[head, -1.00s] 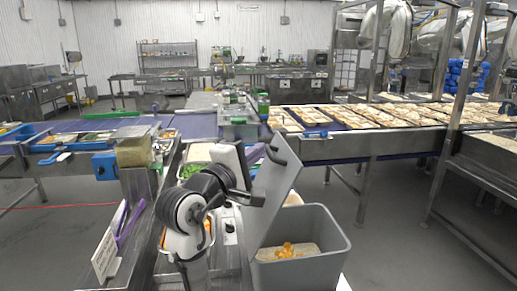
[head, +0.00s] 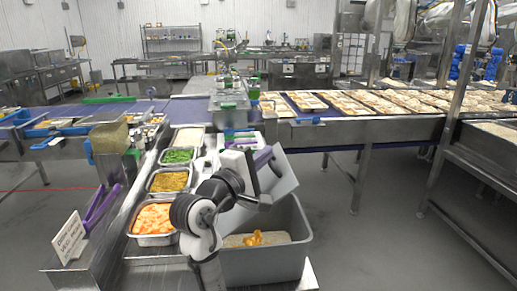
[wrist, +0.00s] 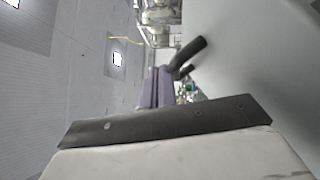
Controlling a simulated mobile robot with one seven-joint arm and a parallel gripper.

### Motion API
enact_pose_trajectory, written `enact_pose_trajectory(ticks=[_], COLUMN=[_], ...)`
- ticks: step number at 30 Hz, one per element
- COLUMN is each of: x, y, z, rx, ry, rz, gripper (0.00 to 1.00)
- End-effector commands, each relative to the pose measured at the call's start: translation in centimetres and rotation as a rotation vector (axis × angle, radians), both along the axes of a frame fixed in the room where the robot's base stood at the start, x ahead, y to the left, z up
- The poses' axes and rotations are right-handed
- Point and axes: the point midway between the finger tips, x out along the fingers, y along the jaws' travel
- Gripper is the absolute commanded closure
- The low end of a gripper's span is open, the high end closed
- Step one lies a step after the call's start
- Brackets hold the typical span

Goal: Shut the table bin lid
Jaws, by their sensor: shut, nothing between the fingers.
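The grey table bin (head: 265,265) stands at the lower middle of the head view, with orange pieces (head: 254,238) on pale contents inside. Its grey lid (head: 283,183) is raised and leans to the right, over part of the opening. My gripper (head: 264,157) is shut and empty at the lid's upper left side. In the wrist view, its purple fingers (wrist: 154,88) lie beside the lid's large grey face (wrist: 255,65). A dark handle (wrist: 187,55) shows just past the fingertips. I cannot tell whether the fingers touch the lid. My arm hides the bin's left side.
Metal food trays stand left of the bin: orange pieces (head: 154,218), yellow pieces (head: 169,180) and green pieces (head: 178,156). A small sign (head: 68,238) and purple utensils (head: 101,208) are further left. A conveyor (head: 345,130) with filled trays runs behind. Open floor lies right.

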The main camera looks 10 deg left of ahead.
Motion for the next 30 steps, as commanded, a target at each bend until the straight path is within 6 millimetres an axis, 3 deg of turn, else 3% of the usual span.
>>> enact_pose_trajectory(ticks=[8, 15, 24, 30], x=[0.9, 1.5, 1.9, 1.9], y=[-3.7, -5.9, -7.0, -7.2], z=[-4.3, -7.7, -10.7, -11.5], rx=[0.008, 0.199, 0.341, 0.378], ry=[0.007, 0.056, 0.093, 0.102], rz=[-0.003, -0.002, -0.001, -0.001], gripper=[1.0, 1.0, 1.0, 1.0])
